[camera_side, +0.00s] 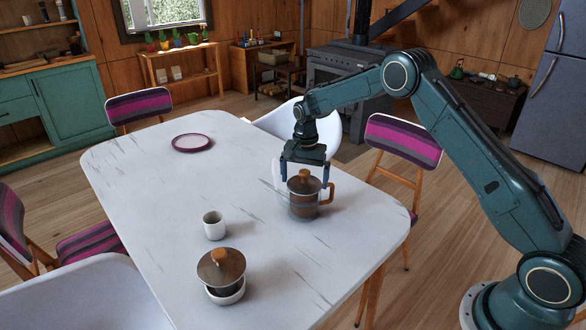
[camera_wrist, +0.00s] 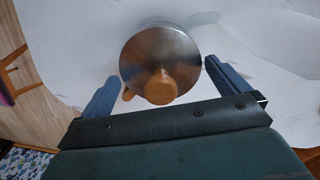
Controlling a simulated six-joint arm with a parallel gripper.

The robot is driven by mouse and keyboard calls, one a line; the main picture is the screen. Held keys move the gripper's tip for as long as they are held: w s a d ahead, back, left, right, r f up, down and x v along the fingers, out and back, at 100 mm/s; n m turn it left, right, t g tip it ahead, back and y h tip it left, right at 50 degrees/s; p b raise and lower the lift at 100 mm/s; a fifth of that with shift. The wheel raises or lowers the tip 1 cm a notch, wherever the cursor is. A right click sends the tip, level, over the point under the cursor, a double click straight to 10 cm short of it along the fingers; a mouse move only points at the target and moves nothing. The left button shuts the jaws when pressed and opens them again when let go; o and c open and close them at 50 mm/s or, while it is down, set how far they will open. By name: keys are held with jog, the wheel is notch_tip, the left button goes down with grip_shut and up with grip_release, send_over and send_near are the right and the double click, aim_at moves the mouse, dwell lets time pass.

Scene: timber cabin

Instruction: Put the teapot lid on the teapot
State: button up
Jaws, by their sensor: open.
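The teapot (camera_side: 304,208) is a see-through pot with brown inside and a wooden handle at its right; it stands upright on the table. Its round, brownish metal lid (camera_side: 299,187) with a wooden knob lies level on the teapot's mouth, as far as the side view shows. In the wrist view the lid (camera_wrist: 150,47) covers most of the pot, and a bit of the handle shows at its lower left. My gripper (camera_side: 306,180) is open just above the teapot, its fingers apart on either side of the lid and not visibly touching it. It also shows in the wrist view (camera_wrist: 160,80).
A white cup (camera_side: 214,225) and a second, wooden-knobbed lidded vessel (camera_side: 221,268) in a white dish stand at the table's front left. A purple-rimmed plate (camera_side: 191,143) lies at the back left. The white table (camera_side: 150,190) is otherwise clear. Chairs surround it.

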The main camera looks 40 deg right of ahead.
notch_tip(320, 180, up, 14)
jog(key=shift+f, duration=0.15)
dwell(0.5)
dwell(0.5)
jog(key=s+a+r+n+t, duration=0.1)
jog(key=s+a+r+n, duration=0.15)
jog(key=s+r, duration=0.55)
jog(key=s+a+r+n+t, duration=0.2)
jog(key=s+r+n, duration=0.1)
jog(key=s+r, duration=0.55)
jog(key=s+a+f+n+t, duration=0.1)
jog(key=s+f+n, duration=0.1)
jog(key=s, duration=0.9)
jog(key=s+a+f+n+t, duration=0.1)
jog(key=s+a+f+n, duration=0.1)
jog(key=s, duration=1)
jog(key=shift+s+f+n+t, duration=0.15)
jog(key=shift+f+n+t, duration=0.15)
jog(key=shift+f+n, duration=0.7)
